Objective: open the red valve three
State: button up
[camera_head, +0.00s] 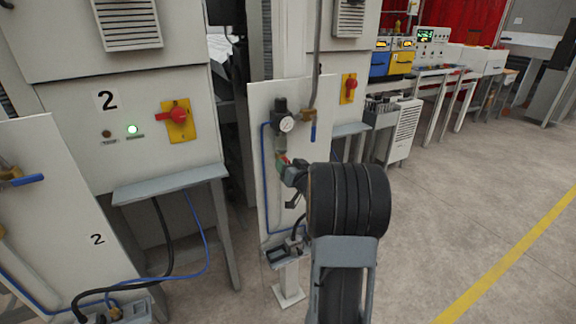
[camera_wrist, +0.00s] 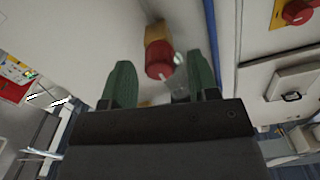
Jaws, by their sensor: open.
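A red round valve knob (camera_wrist: 159,62) on a brass-coloured fitting (camera_wrist: 157,32) shows in the wrist view. My gripper (camera_wrist: 160,64) is open, with one green finger on each side of the knob and gaps between. In the head view, my gripper (camera_head: 285,163) is at the white panel (camera_head: 262,200), below the round gauge (camera_head: 287,124). The knob is only a small red patch there, mostly hidden by my gripper and arm. No number three is visible in either view.
A valve with a blue lever (camera_head: 313,131) is on the same panel, right of the gauge. Blue tubing (camera_head: 265,175) runs down its left side. A grey cabinet marked 2 (camera_head: 60,110) with a red rotary switch (camera_head: 178,115) stands left. The floor at right is clear.

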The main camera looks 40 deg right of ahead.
dwell(0.3)
jog(key=c, duration=0.9)
jog(key=shift+f+b, duration=0.1)
jog(key=shift+b, duration=0.2)
jog(key=shift+a+n+b, duration=0.15)
jog(key=shift+n+b, duration=7.65)
jog(key=shift+n, duration=1.1)
